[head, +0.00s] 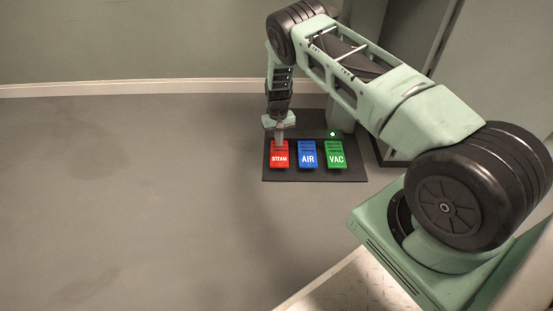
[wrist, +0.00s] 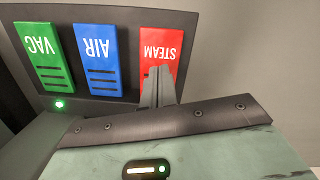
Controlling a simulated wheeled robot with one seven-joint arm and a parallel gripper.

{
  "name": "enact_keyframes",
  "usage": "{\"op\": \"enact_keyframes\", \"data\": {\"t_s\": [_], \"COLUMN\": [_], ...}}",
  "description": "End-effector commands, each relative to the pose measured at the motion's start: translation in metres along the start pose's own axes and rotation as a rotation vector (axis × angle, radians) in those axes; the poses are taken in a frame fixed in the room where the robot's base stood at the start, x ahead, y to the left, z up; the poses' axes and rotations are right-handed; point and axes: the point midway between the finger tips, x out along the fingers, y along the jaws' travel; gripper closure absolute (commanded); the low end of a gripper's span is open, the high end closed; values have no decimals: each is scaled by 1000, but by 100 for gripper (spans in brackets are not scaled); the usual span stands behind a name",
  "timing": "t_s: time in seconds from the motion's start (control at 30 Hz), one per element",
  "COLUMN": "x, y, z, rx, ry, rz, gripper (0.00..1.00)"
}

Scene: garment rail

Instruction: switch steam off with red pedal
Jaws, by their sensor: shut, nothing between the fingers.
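The red STEAM pedal (head: 279,157) is the left one of three on a black floor plate in the head view. In the wrist view the red pedal (wrist: 161,45) is at the right, with its lettering upside down. My gripper (head: 279,143) points down at the far end of the red pedal, and its fingers are shut and empty. In the wrist view the fingertips (wrist: 157,72) overlap the pedal's ribbed end. I cannot tell whether they touch it or hover just above. The fingers hide part of the ribs.
The blue AIR pedal (head: 307,155) stands beside the red one, and the green VAC pedal (head: 335,156) is at the right. A small green light (head: 332,134) glows behind the green pedal. A cabinet (head: 405,80) stands at the right. The floor (head: 130,200) at left is clear.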

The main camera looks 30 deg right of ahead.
Motion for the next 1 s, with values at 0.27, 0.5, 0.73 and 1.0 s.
{"op": "enact_keyframes", "data": {"t_s": [0.27,0.5,0.73,1.0], "x": [1,17,46,69], "y": [0,0,0,0], "z": [0,0,0,0], "rx": [0,0,1,-1], "ry": [0,0,0,1], "rz": [0,0,0,0], "gripper": [100,100,100,100]}}
